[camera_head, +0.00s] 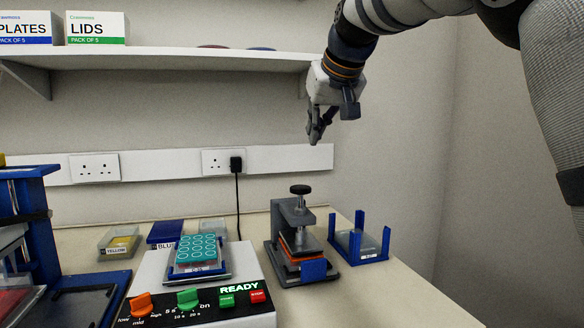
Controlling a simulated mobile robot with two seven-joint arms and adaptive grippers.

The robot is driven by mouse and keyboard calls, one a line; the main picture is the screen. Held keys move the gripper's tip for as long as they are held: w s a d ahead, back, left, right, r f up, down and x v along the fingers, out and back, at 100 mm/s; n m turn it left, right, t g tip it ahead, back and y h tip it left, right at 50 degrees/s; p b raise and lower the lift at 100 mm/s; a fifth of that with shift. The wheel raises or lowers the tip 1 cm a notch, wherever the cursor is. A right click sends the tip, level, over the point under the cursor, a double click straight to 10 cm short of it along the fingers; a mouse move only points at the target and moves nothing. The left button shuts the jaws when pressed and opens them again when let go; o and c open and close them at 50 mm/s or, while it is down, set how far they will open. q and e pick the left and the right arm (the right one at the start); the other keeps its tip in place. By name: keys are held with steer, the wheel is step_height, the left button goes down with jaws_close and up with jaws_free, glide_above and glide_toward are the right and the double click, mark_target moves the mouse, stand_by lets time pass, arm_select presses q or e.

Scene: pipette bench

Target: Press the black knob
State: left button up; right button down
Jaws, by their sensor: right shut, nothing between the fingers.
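The black knob (300,189) sits on top of a short post on the grey press (287,228), which stands on the bench at the middle right. An orange-edged plate (301,245) lies in the press under its upper arm. My right gripper (316,137) is shut and empty, pointing down. In the picture it is above and slightly right of the knob, with a clear gap between them. My left gripper is not in view.
A white device (150,268) with dials and a READY label stands left of the press, holding a teal plate (197,248). A blue-posted holder (358,243) stands to the right. A shelf (170,58) runs along the wall. Free bench (400,300) lies at front right.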

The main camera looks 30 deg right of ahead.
steer(key=r, duration=0.1)
glide_above(305, 188)
steer(key=f, duration=0.7)
steer(key=shift+s+a+b, duration=0.1)
steer(key=shift+s+b, duration=0.1)
steer(key=shift+b, duration=0.1)
step_height(305, 188, down, 2)
steer(key=shift+f+p, duration=0.35)
steer(key=shift+f, duration=0.3)
steer(key=shift+w+f, duration=0.1)
steer(key=shift+f, duration=0.15)
